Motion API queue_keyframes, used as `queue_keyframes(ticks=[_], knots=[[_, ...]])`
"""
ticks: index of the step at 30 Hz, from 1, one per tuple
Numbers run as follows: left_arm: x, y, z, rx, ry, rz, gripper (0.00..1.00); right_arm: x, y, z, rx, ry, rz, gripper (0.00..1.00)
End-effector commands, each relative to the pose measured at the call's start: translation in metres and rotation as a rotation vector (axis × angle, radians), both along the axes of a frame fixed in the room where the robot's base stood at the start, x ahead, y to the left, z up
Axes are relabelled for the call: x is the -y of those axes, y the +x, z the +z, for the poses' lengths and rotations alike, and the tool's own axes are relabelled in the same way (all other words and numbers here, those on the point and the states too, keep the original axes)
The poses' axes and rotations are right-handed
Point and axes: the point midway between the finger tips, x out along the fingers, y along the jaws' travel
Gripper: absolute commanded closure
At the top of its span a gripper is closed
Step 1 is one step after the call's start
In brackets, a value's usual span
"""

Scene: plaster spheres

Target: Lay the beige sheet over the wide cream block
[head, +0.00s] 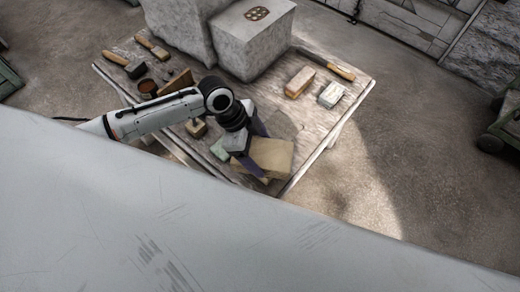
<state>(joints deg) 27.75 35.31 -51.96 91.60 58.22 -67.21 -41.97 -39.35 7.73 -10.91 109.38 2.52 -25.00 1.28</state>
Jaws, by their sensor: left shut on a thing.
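A wide beige piece (273,154) is at the near right corner of the worktable, beside the fingers of my left gripper (254,150). It looks like the beige sheet, but I cannot clearly separate it from the wide cream block; any block under it is hidden. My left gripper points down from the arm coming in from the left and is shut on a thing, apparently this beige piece. The wrist and fingers hide its left side. I cannot tell whether it touches anything below. My right gripper is not in view.
The worktable (350,105) holds large grey plaster blocks (255,45) at the back.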

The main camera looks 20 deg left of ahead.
Motion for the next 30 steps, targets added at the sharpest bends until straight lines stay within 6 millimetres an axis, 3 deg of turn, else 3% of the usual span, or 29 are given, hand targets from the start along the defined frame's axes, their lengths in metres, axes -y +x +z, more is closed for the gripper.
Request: queue_keyframes(ticks=[19,20,23,30], knots=[[0.0,0.0,-0.013,0.001,-0.001,0.0,0.52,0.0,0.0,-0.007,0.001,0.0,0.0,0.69],[0.0,0.0,-0.013,0.001,-0.001,0.0,0.2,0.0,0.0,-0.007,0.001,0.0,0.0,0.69],[0.0,0.0,-0.012,0.001,-0.001,0.0,0.04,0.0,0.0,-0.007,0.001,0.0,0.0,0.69],[0.0,0.0,-0.013,-0.001,0.001,0.0,0.0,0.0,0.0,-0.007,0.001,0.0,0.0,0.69]])
